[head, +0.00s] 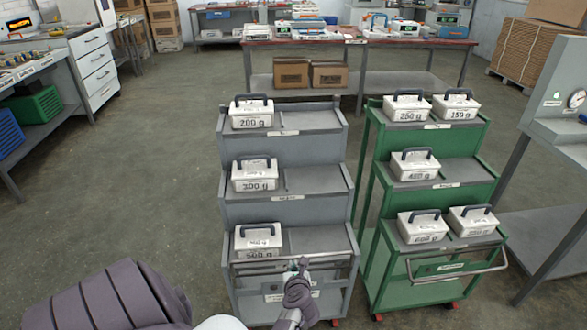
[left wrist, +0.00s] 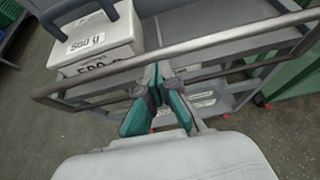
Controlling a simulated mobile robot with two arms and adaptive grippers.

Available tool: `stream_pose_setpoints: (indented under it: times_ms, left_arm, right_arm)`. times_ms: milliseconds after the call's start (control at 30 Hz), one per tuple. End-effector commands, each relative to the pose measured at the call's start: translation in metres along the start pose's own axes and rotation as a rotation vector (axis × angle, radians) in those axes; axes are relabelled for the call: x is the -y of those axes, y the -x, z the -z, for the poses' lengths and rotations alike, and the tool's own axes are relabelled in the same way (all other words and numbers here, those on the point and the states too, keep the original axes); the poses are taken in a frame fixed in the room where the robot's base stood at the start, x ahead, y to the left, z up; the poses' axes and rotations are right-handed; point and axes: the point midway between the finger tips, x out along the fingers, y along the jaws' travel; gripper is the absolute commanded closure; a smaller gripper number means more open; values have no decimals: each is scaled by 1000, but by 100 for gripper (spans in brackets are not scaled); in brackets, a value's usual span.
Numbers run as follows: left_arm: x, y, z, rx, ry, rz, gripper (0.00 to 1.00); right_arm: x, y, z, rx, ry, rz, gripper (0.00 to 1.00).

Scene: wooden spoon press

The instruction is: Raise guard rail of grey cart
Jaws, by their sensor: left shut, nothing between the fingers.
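The grey cart (head: 285,209) stands in the middle of the head view, with three stepped shelves. Its guard rail (head: 325,259) is a thin metal bar across the front of the lowest shelf; it also crosses the left wrist view (left wrist: 227,40) just in front of the 500 g box (left wrist: 110,38). My left gripper (head: 301,264) is at the middle of the rail. In the left wrist view its green-padded fingers (left wrist: 158,72) are shut and empty, tips close beneath the bar; I cannot tell whether they touch it. My right gripper is not in view.
White boxes with dark handles sit on the left of each grey shelf, including the 200 g box (head: 251,112). A green cart (head: 432,195) stands close on the right, its own rail (head: 457,275) hanging in front. Open floor (head: 150,180) lies to the left.

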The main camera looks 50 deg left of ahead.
Motion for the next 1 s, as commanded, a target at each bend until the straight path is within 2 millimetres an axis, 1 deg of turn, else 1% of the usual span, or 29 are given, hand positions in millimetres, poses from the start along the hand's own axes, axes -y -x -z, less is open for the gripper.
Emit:
stream_pose_setpoints:
  times_ms: [33, 633, 733, 867, 1000]
  left_arm:
    - [0, -1, -5, 9, 1, 1, 100]
    - [1, -2, -12, 20, 2, 2, 100]
    - [1, -1, -15, 22, 3, 2, 100]
    - [1, 7, -29, 24, 4, 1, 100]
    - [1, 21, -53, 23, 3, 3, 100]
  right_arm:
    - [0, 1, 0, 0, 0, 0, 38]
    - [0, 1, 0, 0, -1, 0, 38]
    - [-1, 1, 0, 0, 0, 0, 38]
    - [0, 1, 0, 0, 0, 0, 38]
    - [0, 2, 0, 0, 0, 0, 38]
